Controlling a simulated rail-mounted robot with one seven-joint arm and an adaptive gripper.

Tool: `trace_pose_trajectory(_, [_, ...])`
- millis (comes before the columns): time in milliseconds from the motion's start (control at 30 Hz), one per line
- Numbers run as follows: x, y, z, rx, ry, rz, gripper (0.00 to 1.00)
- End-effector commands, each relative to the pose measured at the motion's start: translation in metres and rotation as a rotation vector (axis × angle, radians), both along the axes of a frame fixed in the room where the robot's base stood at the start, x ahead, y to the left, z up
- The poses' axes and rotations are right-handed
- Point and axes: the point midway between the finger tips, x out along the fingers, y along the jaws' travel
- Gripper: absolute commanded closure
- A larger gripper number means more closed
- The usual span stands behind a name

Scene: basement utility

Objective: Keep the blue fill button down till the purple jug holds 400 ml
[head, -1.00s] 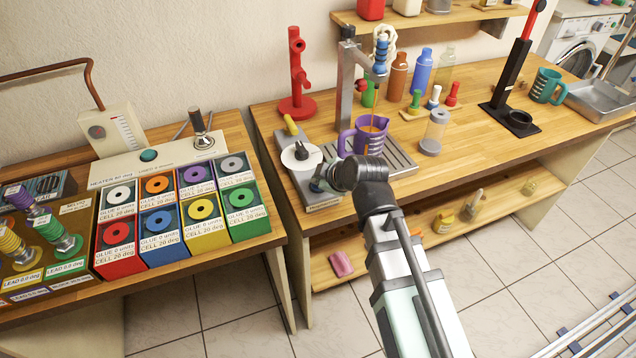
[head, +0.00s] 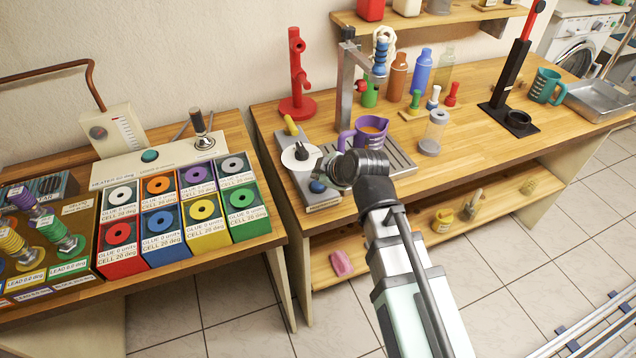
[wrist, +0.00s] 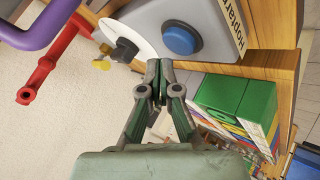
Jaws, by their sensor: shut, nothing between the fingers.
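In the wrist view, the closed fingertips (wrist: 160,68) are below and left of the button. Part of the jug's purple handle (wrist: 45,25) shows at the upper left.
A white dial with a black knob (head: 301,154) and a yellow lever (head: 290,124) are beside the button. The tap column (head: 345,90) stands behind.

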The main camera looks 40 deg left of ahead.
Motion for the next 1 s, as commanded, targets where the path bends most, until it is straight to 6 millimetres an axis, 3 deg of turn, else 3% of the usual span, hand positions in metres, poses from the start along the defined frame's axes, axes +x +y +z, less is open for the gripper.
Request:
trace_pose_trajectory(500, [0.000,0.000,0.045,0.000,0.000,0.000,1.00])
trace_pose_trajectory(1000, [0.000,0.000,0.047,0.000,0.000,0.000,1.00])
